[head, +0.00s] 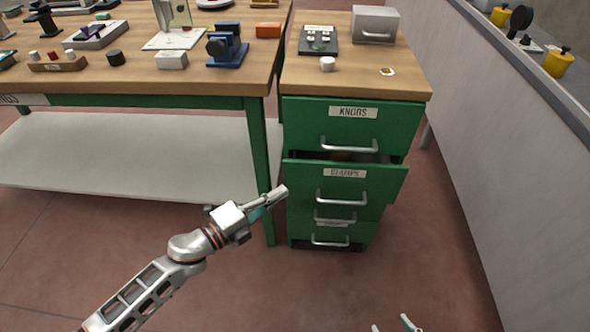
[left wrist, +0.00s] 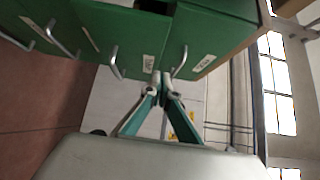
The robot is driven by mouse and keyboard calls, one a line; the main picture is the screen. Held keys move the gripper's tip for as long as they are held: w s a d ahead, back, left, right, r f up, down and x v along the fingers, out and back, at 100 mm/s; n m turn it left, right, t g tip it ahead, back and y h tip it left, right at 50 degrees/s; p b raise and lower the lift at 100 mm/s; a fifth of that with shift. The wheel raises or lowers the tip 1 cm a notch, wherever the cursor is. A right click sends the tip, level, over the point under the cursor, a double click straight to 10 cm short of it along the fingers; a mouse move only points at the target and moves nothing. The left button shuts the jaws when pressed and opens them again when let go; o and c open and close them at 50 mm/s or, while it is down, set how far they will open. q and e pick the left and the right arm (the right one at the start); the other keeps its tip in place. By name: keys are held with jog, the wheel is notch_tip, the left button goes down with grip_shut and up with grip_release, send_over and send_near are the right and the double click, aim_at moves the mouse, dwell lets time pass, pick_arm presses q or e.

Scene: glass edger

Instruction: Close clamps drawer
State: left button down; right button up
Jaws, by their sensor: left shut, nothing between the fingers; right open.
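The clamps drawer (head: 300,180) is the green drawer under the knobs drawer (head: 305,115). It stands partly pulled out, with a dark gap above its front. Its metal handle (head: 342,197) shows below its label. My left gripper (head: 283,191) is shut and empty at the left edge of the clamps drawer front; I cannot tell whether it touches. In the left wrist view its fingertips (left wrist: 165,76) meet in front of the drawer fronts, near the clamps drawer (left wrist: 120,30). My right gripper (head: 393,325) is open at the bottom edge, mostly out of frame.
Lower drawers (head: 330,240) with handles sit below the clamps drawer. The wooden top (head: 340,85) of the cabinet holds a grey box (head: 375,24) and small parts. A workbench (head: 130,80) stands at the left, a grey counter (head: 480,130) at the right. The floor in front is clear.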

aim_at(307, 164)
pick_arm(q)
jog(key=w+d, duration=0.1)
jog(key=w, duration=0.1)
jog(key=w+d, duration=0.1)
jog(key=w, duration=0.1)
jog(key=w+d+b, duration=0.1)
jog(key=w+d, duration=0.1)
jog(key=w, duration=0.1)
jog(key=shift+w+f, duration=0.1)
jog(key=shift+f, duration=0.1)
jog(key=shift+w, duration=0.3)
jog(key=shift+w+d+r, duration=0.1)
jog(key=shift+w+r, duration=0.1)
jog(key=shift+w, duration=0.05)
pick_arm(e)
jog(key=shift+w+a+r, duration=0.2)
jog(key=shift+w+r, duration=0.15)
jog(key=shift+w, duration=0.3)
pick_arm(q)
jog(key=shift+w, duration=0.1)
pick_arm(e)
jog(key=shift+s+f, duration=0.1)
